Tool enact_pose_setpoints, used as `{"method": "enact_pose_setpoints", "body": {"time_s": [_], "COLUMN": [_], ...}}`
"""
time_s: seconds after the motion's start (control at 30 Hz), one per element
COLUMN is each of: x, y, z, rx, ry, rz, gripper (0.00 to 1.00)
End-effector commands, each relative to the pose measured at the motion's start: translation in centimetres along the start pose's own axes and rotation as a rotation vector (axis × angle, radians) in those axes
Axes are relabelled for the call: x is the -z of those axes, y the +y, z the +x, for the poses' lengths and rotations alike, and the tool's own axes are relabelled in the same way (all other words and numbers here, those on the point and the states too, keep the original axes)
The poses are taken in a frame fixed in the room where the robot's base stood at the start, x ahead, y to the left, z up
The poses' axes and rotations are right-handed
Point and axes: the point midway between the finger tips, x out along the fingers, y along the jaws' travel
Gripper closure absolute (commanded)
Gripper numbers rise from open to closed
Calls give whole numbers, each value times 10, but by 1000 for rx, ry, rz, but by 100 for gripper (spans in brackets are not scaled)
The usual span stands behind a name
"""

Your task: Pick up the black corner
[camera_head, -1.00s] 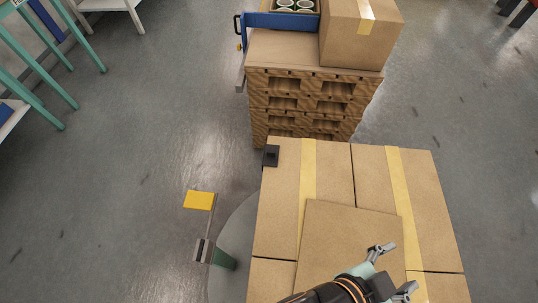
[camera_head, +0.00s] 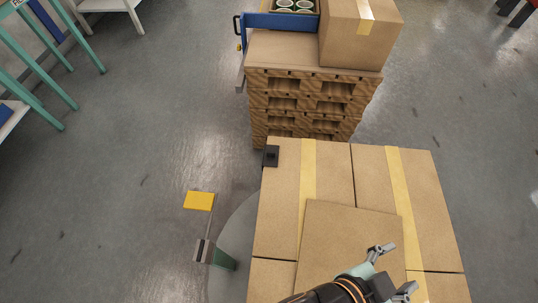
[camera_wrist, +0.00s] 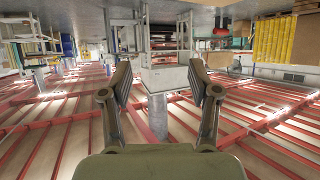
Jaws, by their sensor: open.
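The black corner (camera_head: 271,156) sits on the far left corner of the stacked cardboard boxes (camera_head: 330,175) in the head view. It is small and dark, at the top edge of the load. My gripper (camera_head: 393,270) is at the lower right, in front of the boxes in the picture, well apart from the corner. Its two fingers are spread and nothing is between them. In the wrist view my gripper (camera_wrist: 160,85) is also open and empty, and the black corner cannot be seen there.
A brown pallet stack (camera_head: 310,100) with a cardboard box (camera_head: 360,35) and a blue crate (camera_head: 280,20) stands behind the load. A post with a yellow plate (camera_head: 199,201) stands to the left. A teal frame (camera_head: 45,75) is at the far left. Grey floor (camera_head: 140,130) lies open between.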

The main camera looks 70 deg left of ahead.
Motion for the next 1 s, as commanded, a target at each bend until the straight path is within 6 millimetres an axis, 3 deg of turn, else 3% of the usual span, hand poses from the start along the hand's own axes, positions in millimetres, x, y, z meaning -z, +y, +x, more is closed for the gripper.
{"method": "enact_pose_setpoints", "body": {"time_s": [0.37,0.6,1.0], "x": [0,0,1], "y": [0,0,5], "z": [0,0,4], "rx": [0,0,-11], "ry": [0,0,-15], "rz": [0,0,14], "gripper": [39,0,0]}}
